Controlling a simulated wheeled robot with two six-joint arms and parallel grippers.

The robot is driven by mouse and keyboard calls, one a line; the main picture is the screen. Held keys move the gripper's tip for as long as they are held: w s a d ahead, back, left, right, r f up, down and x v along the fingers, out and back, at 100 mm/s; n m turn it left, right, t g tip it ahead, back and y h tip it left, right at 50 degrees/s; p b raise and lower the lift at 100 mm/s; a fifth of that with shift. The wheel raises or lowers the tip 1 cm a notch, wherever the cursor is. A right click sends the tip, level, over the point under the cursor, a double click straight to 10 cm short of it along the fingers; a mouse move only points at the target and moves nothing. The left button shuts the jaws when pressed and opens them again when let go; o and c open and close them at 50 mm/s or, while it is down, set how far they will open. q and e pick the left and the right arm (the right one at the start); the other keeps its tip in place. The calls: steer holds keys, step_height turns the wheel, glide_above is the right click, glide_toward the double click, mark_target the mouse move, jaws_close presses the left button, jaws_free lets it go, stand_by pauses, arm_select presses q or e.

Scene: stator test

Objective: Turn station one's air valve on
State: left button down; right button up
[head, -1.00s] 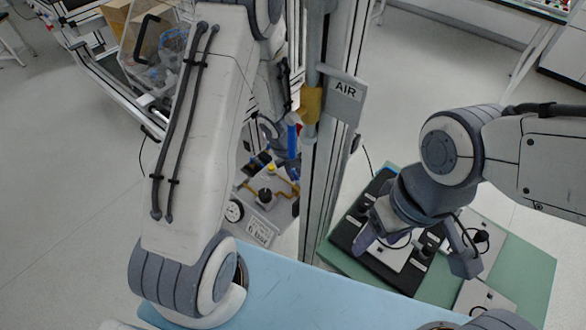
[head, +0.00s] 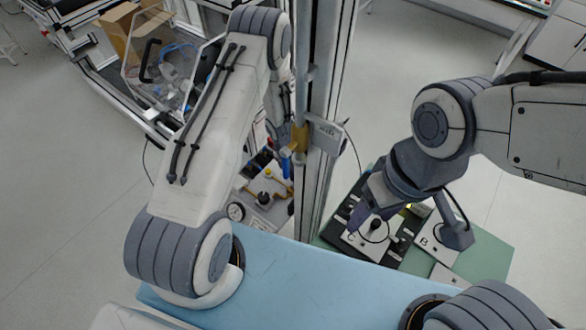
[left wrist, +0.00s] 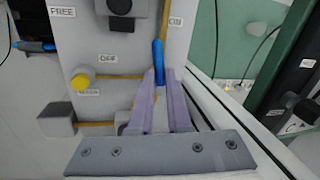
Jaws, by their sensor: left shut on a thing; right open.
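The brass air valve (head: 299,138) is on the upright metal post, beside the grey AIR plate (head: 327,131), whose lettering is hard to read now. In the left wrist view, my left gripper (left wrist: 163,80) is shut on a blue handle (left wrist: 158,56), which sticks up between its fingertips. I take this to be the valve's lever; its joint to the valve is not visible there. In the head view the left fingers are mostly hidden behind my arm and the post. My right gripper (head: 409,226) is open and empty, above a black fixture.
The black fixture (head: 337,222) with white plates lies on a green mat (head: 487,251) at right. A panel with a yellow knob (left wrist: 80,80) stands behind my left fingers. The post (head: 317,70) is close to them. The light blue surface (head: 290,275) in front is clear.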

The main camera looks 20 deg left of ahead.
arm_select(q)
steer(key=shift+d+m+p, duration=0.25)
steer(key=shift+m+p, duration=0.55)
steer(key=shift+m, duration=0.3)
steer(key=c, duration=0.9)
jaws_free()
steer(key=shift+o, duration=0.2)
steer(key=shift+r, duration=0.1)
step_height(320, 180, up, 10)
steer(key=a+b, duration=0.1)
steer(key=shift+w+a, duration=0.4)
